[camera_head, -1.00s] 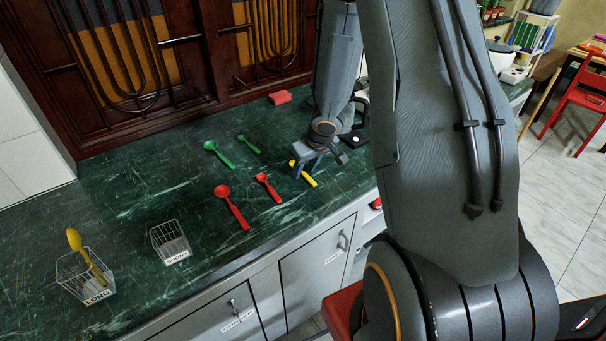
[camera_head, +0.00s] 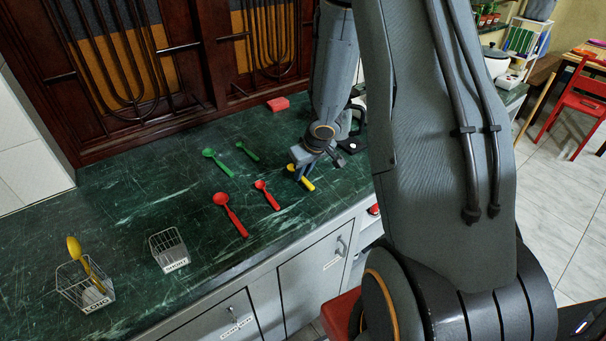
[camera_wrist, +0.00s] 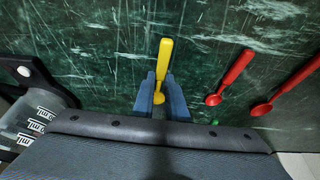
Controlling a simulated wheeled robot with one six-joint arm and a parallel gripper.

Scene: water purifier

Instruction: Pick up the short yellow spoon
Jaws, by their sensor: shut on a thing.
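The short yellow spoon (camera_head: 304,181) is on or just above the green counter, right of the red spoons. In the wrist view the spoon (camera_wrist: 163,62) lies between the blue-grey fingers of my gripper (camera_wrist: 160,96), with its handle pointing away and its bowl near the fingertips. My gripper (camera_head: 299,172) is shut on the spoon near its bowl end. I cannot tell whether the spoon is clear of the counter.
Two red spoons (camera_head: 232,214) (camera_head: 267,195) and two green spoons (camera_head: 217,161) (camera_head: 247,151) lie to the left. A basket labelled SHORT (camera_head: 168,249) is empty. A basket labelled LONG (camera_head: 86,287) holds a yellow spoon (camera_head: 75,250). A red block (camera_head: 278,104) is at the back.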

